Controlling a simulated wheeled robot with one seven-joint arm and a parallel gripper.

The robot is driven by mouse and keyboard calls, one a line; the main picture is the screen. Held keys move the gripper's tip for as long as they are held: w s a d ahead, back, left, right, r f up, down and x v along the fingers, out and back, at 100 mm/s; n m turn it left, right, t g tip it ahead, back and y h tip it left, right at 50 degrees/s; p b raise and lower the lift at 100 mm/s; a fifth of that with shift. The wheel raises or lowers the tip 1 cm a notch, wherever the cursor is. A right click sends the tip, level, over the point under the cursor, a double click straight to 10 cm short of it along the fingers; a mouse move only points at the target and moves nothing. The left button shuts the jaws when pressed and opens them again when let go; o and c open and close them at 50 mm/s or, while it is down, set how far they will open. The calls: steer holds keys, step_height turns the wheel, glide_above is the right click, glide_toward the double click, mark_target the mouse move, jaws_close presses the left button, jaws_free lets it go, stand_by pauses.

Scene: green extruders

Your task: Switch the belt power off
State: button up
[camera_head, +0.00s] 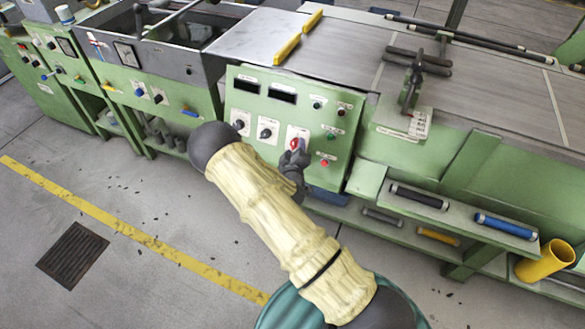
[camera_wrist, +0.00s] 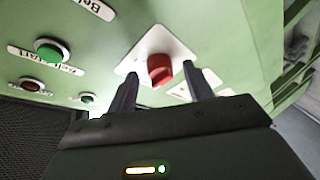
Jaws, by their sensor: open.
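A red rotary knob (camera_head: 294,144) sits on a white plate low on the green control panel (camera_head: 247,107). In the wrist view the red knob (camera_wrist: 160,70) is between the two fingers, with a gap on each side. My gripper (camera_head: 297,156) is open and close in front of the panel; it also shows in the wrist view (camera_wrist: 162,82), holding nothing. The knob's setting cannot be read. A green button (camera_wrist: 50,50) labelled as a start button stands to the left of the knob in the wrist view.
Two dark knobs (camera_head: 265,133) are left of the red knob, and a small red button (camera_head: 324,163) is to its right. A shelf (camera_head: 430,205) with several rollers juts out at the right.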

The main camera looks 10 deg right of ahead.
steer(key=v, duration=1.6)
steer(key=shift+s, duration=0.2)
steer(key=shift+r, duration=0.1)
steer(key=s+d+r+m+g+y, duration=0.4)
steer(key=s+r+m+g, duration=0.3)
steer(key=s+r+g, duration=0.7)
step_height(320, 180, up, 16)
steer(key=w+t+p, duration=0.1)
steer(key=p, duration=1.4)
steer(key=shift+w+r+p, duration=0.2)
steer(key=shift+w+p, duration=0.1)
steer(key=shift+w, duration=0.05)
